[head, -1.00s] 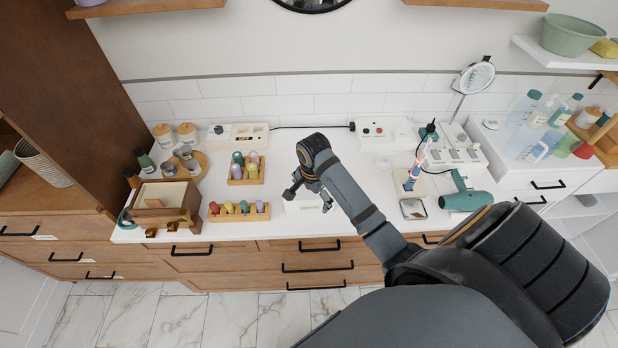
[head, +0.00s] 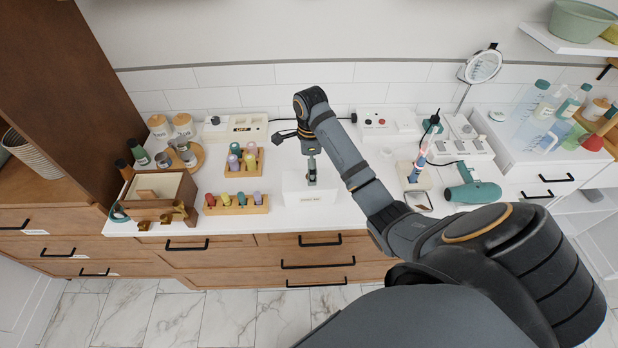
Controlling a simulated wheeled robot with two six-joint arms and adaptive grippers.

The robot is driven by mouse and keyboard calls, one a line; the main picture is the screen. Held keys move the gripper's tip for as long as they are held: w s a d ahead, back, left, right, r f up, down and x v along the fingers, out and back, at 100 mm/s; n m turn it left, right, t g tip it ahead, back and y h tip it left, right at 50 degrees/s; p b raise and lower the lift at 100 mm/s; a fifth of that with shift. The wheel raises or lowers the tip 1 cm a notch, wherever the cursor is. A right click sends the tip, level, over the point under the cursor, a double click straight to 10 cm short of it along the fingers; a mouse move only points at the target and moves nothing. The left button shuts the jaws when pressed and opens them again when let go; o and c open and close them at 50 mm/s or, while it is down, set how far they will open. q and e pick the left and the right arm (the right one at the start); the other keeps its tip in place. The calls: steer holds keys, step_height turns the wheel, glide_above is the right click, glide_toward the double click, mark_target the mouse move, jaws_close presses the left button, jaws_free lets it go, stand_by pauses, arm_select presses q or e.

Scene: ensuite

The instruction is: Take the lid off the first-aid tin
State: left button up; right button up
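The white first-aid tin (head: 295,197) stands on the counter near its front edge, in the middle of the head view. It is a box with a small dark label on its front. My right gripper (head: 311,181) points down over the top of the tin, with its tips at or just above the lid. The gripper and wrist hide part of the lid, including any knob. The fingers look narrow and close together, but I cannot tell whether they are shut or touching the lid. The lid appears to be on the tin. My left gripper is not in view.
A wooden rack of coloured pegs (head: 237,209) stands left of the tin, with another rack (head: 243,170) behind it. A wooden box (head: 140,190) is at far left. A teal hair dryer (head: 474,192) and a small tray (head: 418,206) lie to the right. White counter shows around the tin.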

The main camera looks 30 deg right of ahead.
steer(key=f+b, duration=0.4)
steer(key=f, duration=0.1)
steer(key=shift+w+b, duration=0.2)
steer(key=shift+b, duration=0.2)
steer(key=shift+r, duration=0.1)
steer(key=shift+c, duration=0.5)
steer(key=shift+s+a, duration=0.15)
steer(key=shift+s, duration=0.05)
steer(key=c, duration=1)
steer(key=shift+s, duration=0.2)
steer(key=shift+c, duration=1.2)
